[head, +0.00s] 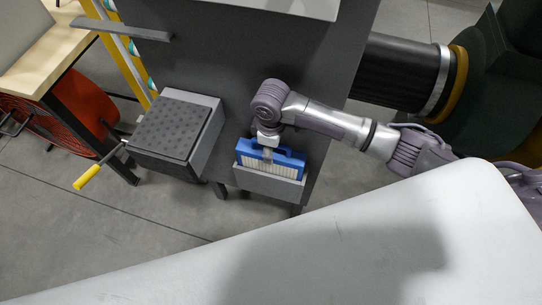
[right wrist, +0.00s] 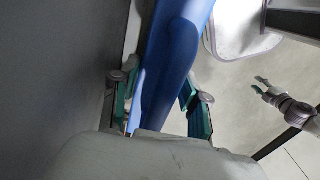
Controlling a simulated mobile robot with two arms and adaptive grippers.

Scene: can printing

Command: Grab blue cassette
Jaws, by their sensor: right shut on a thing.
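The blue cassette (head: 287,161) has a blue top frame and a pale, ribbed front. In the head view it sits upright in a grey holder (head: 268,183) on the front of the dark machine. My right gripper (head: 267,150) reaches down onto its top middle and is shut on it. In the right wrist view the blue cassette (right wrist: 171,62) passes between the green-sided fingers, one on each side. Its lower part is hidden in the holder. My left gripper (right wrist: 260,85) shows small at the right of the right wrist view, away from the cassette, with its fingers apart and empty.
The dark grey machine panel (head: 240,75) rises behind the holder. A grey box with a dotted dark lid (head: 172,128) and a yellow-handled crank (head: 88,177) is to the left. A large black cylinder (head: 402,73) sits to the right. Bare floor (head: 90,240) lies at lower left.

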